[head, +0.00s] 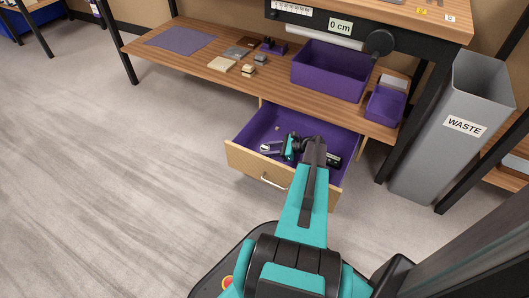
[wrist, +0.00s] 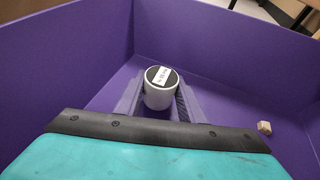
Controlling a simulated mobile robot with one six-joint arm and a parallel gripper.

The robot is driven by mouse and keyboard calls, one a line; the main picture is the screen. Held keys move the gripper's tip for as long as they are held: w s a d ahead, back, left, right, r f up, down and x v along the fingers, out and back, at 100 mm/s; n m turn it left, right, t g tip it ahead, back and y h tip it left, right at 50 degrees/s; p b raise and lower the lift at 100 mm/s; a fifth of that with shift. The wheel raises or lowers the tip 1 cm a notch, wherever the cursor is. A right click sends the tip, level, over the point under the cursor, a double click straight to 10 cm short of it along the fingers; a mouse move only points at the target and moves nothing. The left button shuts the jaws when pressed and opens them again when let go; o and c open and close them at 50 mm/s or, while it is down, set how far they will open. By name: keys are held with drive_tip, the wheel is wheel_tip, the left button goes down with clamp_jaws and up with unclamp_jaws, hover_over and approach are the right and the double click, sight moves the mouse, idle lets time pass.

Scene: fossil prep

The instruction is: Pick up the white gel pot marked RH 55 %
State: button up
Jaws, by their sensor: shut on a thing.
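The white gel pot (wrist: 159,97) shows in the wrist view as a short white cylinder with a dark top and a white label, whose text is too small to read. My gripper (wrist: 160,104) is shut on it, with one finger on either side. The pot is inside the purple-lined open drawer (head: 240,158), upright or nearly so; I cannot tell whether it touches the drawer floor. In the head view my gripper (head: 289,149) reaches down into the drawer, and I cannot make out the pot clearly there.
A small pale block (wrist: 264,127) lies on the drawer floor at right. A dark item (head: 334,159) lies near the drawer's right side. The wooden shelf (head: 215,66) above holds a purple bin (head: 328,72) and small items. A grey waste bin (head: 440,140) stands at right. Floor at left is clear.

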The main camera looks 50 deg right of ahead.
sight(265, 147)
wheel_tip(265, 147, up, 8)
drive_tip(key=p, duration=0.3)
drive_tip(key=shift+r, duration=0.2)
idle(0.5)
